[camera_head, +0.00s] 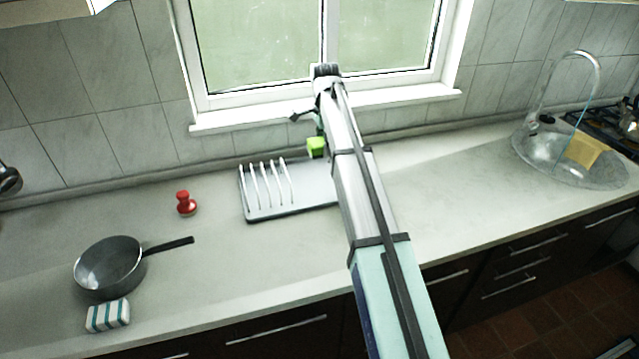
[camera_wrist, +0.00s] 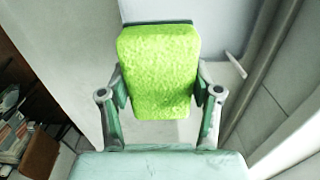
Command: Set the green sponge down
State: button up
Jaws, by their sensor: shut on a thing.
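The green sponge (camera_wrist: 158,72) fills the middle of the wrist view, with a dark layer along its far edge. My gripper (camera_wrist: 160,98) is shut on it, one finger on each side. In the head view the sponge (camera_head: 316,147) shows as a small green block just left of my arm, over or near the back of the dish rack (camera_head: 262,212). My arm hides the right part of the rack and most of my gripper. I cannot tell whether the sponge touches anything below it.
A dark frying pan (camera_head: 110,266), a striped sponge (camera_head: 108,315) and a red knob-shaped object (camera_head: 186,203) stand on the counter (camera_head: 215,262) at left. The window sill (camera_head: 250,117) is behind the rack. The sink (camera_head: 545,165) with a yellow item (camera_head: 585,152) is at right.

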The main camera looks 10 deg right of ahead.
aim_at(323, 192)
notch_tip(323, 192, down, 16)
jog(key=p, duration=0.4)
jog(key=shift+f, duration=0.2)
jog(key=shift+f, duration=0.15)
jog(key=o, duration=1.1)
notch_tip(323, 192, up, 12)
jog(key=b, duration=0.4)
jog(key=shift+r, duration=0.2)
